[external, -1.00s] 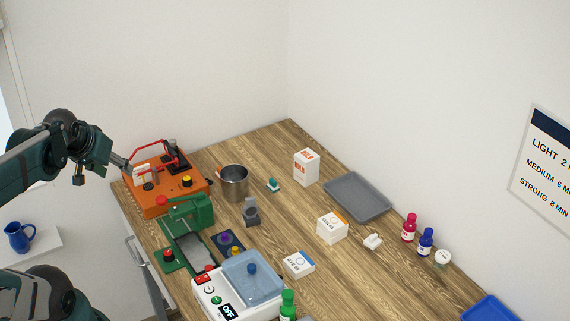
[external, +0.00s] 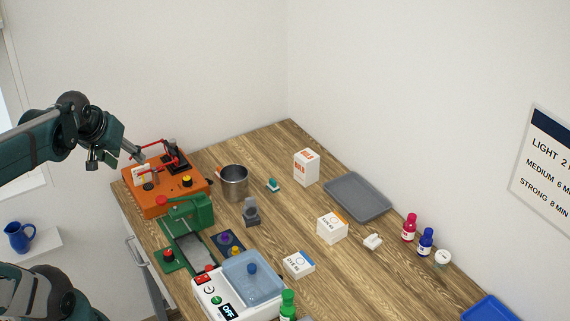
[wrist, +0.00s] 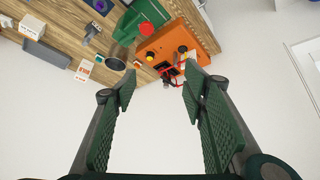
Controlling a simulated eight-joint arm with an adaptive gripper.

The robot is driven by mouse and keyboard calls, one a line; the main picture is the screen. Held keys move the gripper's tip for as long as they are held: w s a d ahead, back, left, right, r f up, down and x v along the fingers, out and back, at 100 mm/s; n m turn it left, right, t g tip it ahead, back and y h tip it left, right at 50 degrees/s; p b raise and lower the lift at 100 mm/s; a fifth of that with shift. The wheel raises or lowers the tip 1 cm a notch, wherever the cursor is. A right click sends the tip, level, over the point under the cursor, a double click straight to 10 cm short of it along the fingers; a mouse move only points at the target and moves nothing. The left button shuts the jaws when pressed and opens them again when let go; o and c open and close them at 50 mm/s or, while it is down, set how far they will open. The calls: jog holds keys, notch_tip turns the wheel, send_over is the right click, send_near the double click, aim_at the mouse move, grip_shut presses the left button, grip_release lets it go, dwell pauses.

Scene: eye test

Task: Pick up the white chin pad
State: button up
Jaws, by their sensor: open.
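A small white piece with a raised knob (external: 372,241), which looks like the white chin pad, lies on the wooden table right of a white box in the external view. A small white shape at the left edge of the wrist view may be the same piece; I cannot be sure. My gripper (external: 133,152) is in the air at the left, by the orange machine's back and far from the pad. In the wrist view my gripper (wrist: 159,88) shows two green fingers spread wide with nothing between them.
The orange machine with red arms (external: 165,193), a metal pot (external: 233,183) and a green press (external: 190,213) stand on the left. White boxes (external: 332,228), a grey tray (external: 340,190), and red and blue bottles (external: 426,242) surround the pad. Bare wood lies mid-table.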

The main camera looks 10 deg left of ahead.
jog(key=w+d+f+n+g, duration=0.1)
jog(key=w+d+n, duration=0.1)
jog(key=w+d, duration=0.65)
jog(key=w+d+n+g+h, duration=0.15)
jog(key=w+d, duration=0.35)
jog(key=d, duration=0.6)
jog(key=w+d+f+n+g+y, duration=0.1)
jog(key=w+d+n, duration=0.1)
jog(key=w+d, duration=0.6)
jog(key=n+g, duration=0.3)
jog(key=n, duration=0.2)
send_over(375, 236)
jog(key=shift+y, duration=0.45)
jog(key=f, duration=2.1)
jog(key=shift+w+a+f, duration=0.25)
jog(key=shift+w+a, duration=0.05)
jog(key=shift+a, duration=0.1)
jog(key=shift+s+d+f, duration=0.25)
jog(key=shift+d+f, duration=0.15)
jog(key=shift+f, duration=1.3)
